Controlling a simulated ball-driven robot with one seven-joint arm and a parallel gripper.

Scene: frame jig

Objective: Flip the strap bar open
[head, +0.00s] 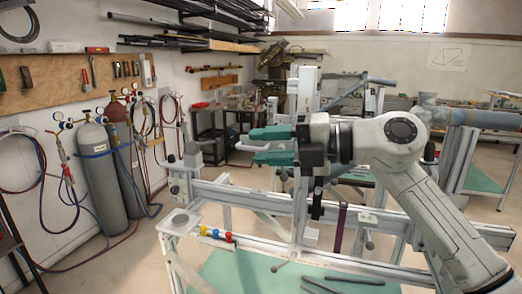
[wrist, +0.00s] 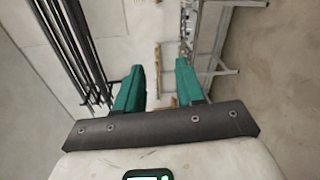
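My gripper (head: 256,146) is up above the frame jig (head: 270,205) in the head view, its teal fingers pointing left. In the wrist view my gripper (wrist: 160,72) is open, with a clear gap and nothing held between the fingers. The jig is a pale metal frame of rails and posts. A dark maroon strip (head: 341,228) hangs upright on its front, below and right of the gripper; I cannot tell whether it is the strap bar. A pale clamp-like fitting (head: 187,158) stands at the jig's left end. My arm hides part of the jig's right side.
Red, yellow and blue knobs (head: 215,234) sit at the jig's lower left. Dark rods (head: 345,281) lie on the green lower surface (head: 245,275). Gas cylinders (head: 98,170) stand at the left wall. Another bench (head: 480,180) is at right. Floor shows between cylinders and jig.

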